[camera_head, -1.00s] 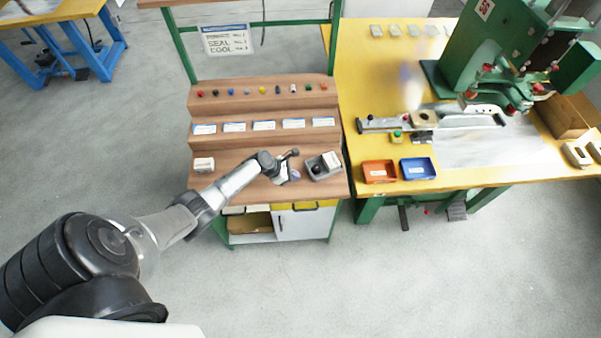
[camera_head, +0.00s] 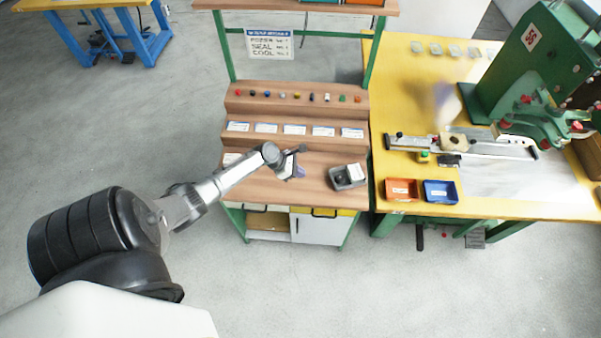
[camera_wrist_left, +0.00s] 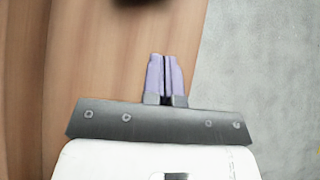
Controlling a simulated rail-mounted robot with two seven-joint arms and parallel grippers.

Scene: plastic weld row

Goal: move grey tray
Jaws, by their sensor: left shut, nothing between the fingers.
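The grey tray (camera_head: 349,185) sits near the right front edge of the brown wooden bench, with a dark round item and a white box in it. My left gripper (camera_head: 300,171) is over the bench to the left of the tray, apart from it. Its purple fingers (camera_wrist_left: 164,76) are closed together and empty in the left wrist view, above the wood near the bench edge. A dark shape at the top of the wrist view is cut off, and I cannot tell what it is. My right gripper is not in view.
The bench (camera_head: 262,187) has stepped shelves with labels and several small coloured pieces. To the right, a yellow table (camera_head: 490,206) holds an orange bin (camera_head: 401,190), a blue bin (camera_head: 440,191) and a green machine (camera_head: 530,62). Bare bench surface lies between gripper and tray.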

